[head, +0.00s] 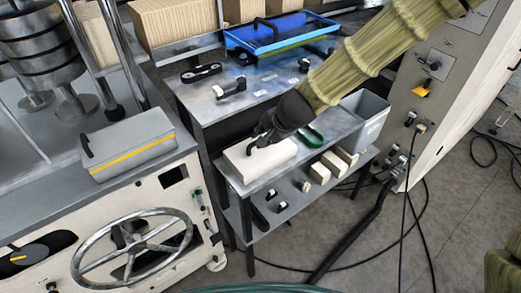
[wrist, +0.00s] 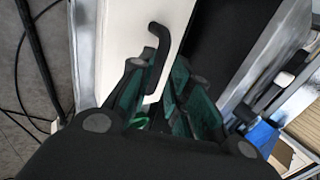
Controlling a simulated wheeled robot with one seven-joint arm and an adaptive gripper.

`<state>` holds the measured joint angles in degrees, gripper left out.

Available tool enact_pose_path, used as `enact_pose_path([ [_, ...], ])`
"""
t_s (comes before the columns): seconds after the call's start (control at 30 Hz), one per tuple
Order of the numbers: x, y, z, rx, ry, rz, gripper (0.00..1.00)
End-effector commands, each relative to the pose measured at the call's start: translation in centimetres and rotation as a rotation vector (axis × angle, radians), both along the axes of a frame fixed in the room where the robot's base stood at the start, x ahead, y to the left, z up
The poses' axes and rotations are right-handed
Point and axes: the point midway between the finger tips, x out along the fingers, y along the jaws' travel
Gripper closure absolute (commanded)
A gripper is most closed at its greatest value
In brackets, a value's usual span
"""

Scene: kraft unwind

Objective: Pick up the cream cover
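The cream cover (head: 258,160) is a pale block with a black bar handle, lying on the small grey side table. In the wrist view its pale face (wrist: 115,45) fills the upper middle, with the black handle (wrist: 160,48) standing out from it. My gripper (head: 266,136) is right over the cover at the handle. In the wrist view my gripper's green-padded fingers (wrist: 160,75) are on either side of the handle's near end, with a narrow gap showing between them. The fingers look open, and I see no firm contact. In the head view my wrist partly hides the handle.
A grey bin (head: 363,118) and several cream blocks (head: 333,162) stand right of the cover. A blue tray (head: 270,36) is on the higher bench. A similar cover with a yellow stripe (head: 128,147) sits on the left machine.

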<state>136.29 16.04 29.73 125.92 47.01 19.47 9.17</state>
Motion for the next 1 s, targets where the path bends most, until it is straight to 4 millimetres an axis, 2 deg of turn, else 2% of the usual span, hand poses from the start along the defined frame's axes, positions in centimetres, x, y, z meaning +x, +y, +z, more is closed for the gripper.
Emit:
enact_pose_path([
  [0.23, 0.4, 0.2, -0.6, 0.0, 0.0, -0.001, 0.81],
  [0.8, 2.3, 1.3, -4.2, -0.001, 0.001, 0.0, 0.81],
  [1.0, 2.5, 1.4, -4.5, -0.001, -0.002, -0.001, 0.81],
])
